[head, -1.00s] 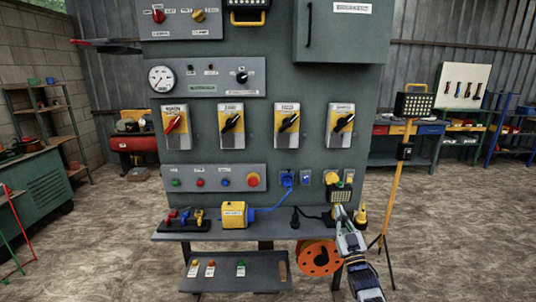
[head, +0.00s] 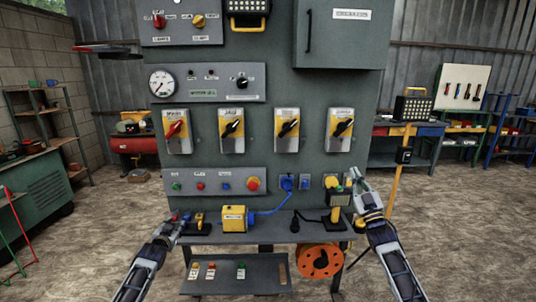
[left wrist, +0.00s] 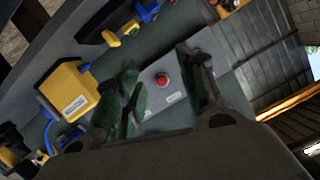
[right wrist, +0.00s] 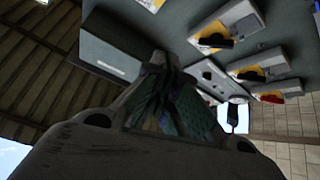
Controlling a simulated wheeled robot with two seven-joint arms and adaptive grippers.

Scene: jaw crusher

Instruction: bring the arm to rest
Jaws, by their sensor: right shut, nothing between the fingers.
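A red button on a grey plate shows beyond the gap. My right gripper (head: 357,180) is raised just right of the panel's lower right edge, pointing up. In the right wrist view its fingertips (right wrist: 160,68) are together and empty. Whether either gripper touches anything nearby cannot be told.
The grey panel (head: 270,95) carries several rotary switches and a lower button strip (head: 214,181). A yellow box (head: 234,218) with a blue cable sits on the shelf (head: 270,232). An orange reel (head: 320,261) hangs below. A yellow lamp stand (head: 398,180) stands right.

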